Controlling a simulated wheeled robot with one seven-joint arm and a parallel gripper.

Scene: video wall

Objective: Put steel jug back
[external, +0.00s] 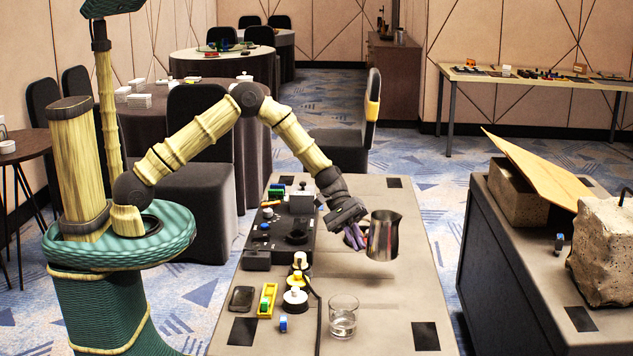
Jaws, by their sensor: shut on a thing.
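The steel jug (384,236) is a shiny metal pitcher over the right part of the near table (400,302). It looks upright. My gripper (356,236) reaches it from the left and is shut on it, with purple fingers at the jug's left side. A dark shadow lies below the jug, and I cannot tell for sure whether its base touches the table. The part of the jug behind the fingers is hidden.
A glass (343,316) stands at the table's front. A black console (281,236) with several small items fills the left side, with a phone (241,298) and yellow tray (266,300) nearer. A grey counter (530,280) with stone blocks stands right.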

